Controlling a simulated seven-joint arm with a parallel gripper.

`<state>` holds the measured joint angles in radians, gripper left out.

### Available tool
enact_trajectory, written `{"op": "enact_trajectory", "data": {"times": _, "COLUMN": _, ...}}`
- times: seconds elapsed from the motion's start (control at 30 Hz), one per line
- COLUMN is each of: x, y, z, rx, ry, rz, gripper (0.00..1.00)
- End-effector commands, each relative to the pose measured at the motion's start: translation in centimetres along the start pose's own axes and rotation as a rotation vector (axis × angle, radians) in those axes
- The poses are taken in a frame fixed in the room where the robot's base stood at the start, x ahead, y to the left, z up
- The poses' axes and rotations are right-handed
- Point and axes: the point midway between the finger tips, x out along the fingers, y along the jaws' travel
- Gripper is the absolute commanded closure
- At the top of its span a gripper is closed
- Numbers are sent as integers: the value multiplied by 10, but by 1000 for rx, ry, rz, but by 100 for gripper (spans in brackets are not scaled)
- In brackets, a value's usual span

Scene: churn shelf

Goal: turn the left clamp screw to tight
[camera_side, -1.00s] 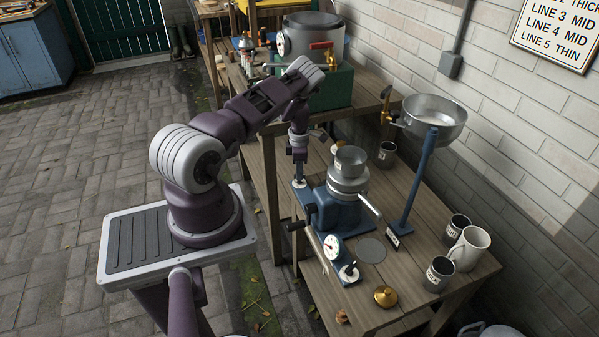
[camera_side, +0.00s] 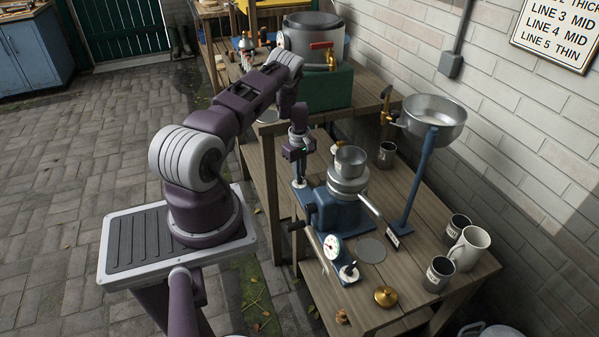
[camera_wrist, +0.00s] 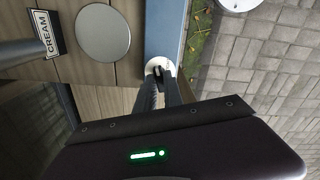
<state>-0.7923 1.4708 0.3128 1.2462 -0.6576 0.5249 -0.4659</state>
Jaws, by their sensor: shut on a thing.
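A blue separator base (camera_side: 338,213) stands on the wooden bench. The left clamp screw, at the base's far end in the side view, rises from a small white round dial (camera_side: 299,184). My gripper (camera_side: 297,172) points straight down over it and is shut on the screw's top. In the wrist view my fingertips (camera_wrist: 160,76) close on the dark screw head (camera_wrist: 158,71), with the white dial (camera_wrist: 152,65) around it. The dial's marks are too small and partly hidden. The other clamp screw (camera_side: 349,270) stands free at the near end.
A steel bowl on a blue post (camera_side: 418,180) stands to the right. Several mugs and a brass weight (camera_side: 386,296) are on the bench. A CREAM label (camera_wrist: 46,33) and grey disc (camera_wrist: 103,32) lie nearby.

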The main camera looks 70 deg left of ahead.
Motion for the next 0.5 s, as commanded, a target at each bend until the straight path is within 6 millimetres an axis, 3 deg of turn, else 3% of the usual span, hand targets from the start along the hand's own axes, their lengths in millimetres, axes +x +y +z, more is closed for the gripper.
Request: {"op": "enact_trajectory", "data": {"times": 0.5, "x": -1, "y": 0, "z": -1, "rx": 283, "ry": 2, "rz": 1, "gripper": 100}}
